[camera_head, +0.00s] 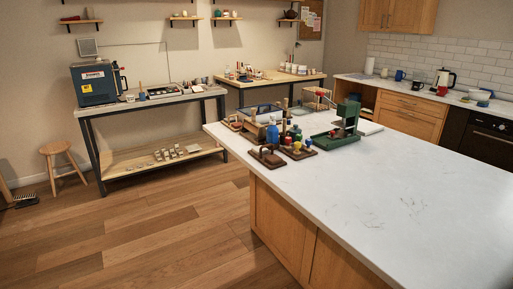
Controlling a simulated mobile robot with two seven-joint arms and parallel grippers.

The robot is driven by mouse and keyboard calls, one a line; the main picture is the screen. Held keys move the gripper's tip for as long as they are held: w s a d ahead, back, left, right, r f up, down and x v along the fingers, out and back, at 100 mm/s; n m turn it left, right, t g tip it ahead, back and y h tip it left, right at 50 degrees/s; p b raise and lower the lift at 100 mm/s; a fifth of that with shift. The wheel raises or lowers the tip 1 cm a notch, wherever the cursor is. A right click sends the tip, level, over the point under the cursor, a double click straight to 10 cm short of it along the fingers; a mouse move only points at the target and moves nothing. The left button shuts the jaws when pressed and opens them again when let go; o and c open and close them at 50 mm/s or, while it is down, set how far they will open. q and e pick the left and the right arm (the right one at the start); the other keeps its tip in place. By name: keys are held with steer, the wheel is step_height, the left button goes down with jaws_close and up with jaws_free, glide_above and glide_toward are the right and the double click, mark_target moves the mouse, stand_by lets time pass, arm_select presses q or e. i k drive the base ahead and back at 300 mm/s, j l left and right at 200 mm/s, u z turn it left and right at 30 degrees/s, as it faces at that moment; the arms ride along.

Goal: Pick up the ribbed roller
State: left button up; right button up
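I cannot pick out a ribbed roller for certain; at this distance the small tools are too small to tell apart. A cluster of pottery tools stands at the far left end of the white island counter (385,210). In it are a brown board with a dark handle-like piece (268,156), a board with small coloured pots (298,151), a blue bottle (272,133) and a wooden box (256,127). More small tools lie on the workbench (150,103) by the wall. Neither of my grippers is in view.
A green press (346,122) on a green tray stands right of the cluster. The island's near and right parts are clear. A stool (62,160) stands at the left wall. Wooden floor (150,235) is open left of the island. A kitchen counter (405,93) runs behind.

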mark_target(286, 100)
steer(key=z, duration=0.45)
steer(key=i+j+z, duration=0.6)
steer(key=j+z, duration=0.2)
steer(key=i+j, duration=0.15)
steer(key=j, duration=0.2)
steer(key=i+j+z, duration=0.1)
steer(key=j, duration=0.25)
steer(key=i+j, duration=0.2)
steer(key=j, duration=0.15)
steer(key=i+j, duration=0.15)
steer(key=j, duration=0.2)
steer(key=i+j+z, duration=0.1)
steer(key=j, duration=0.25)
steer(key=i+j, duration=0.2)
steer(key=j, duration=0.15)
steer(key=z, duration=0.05)
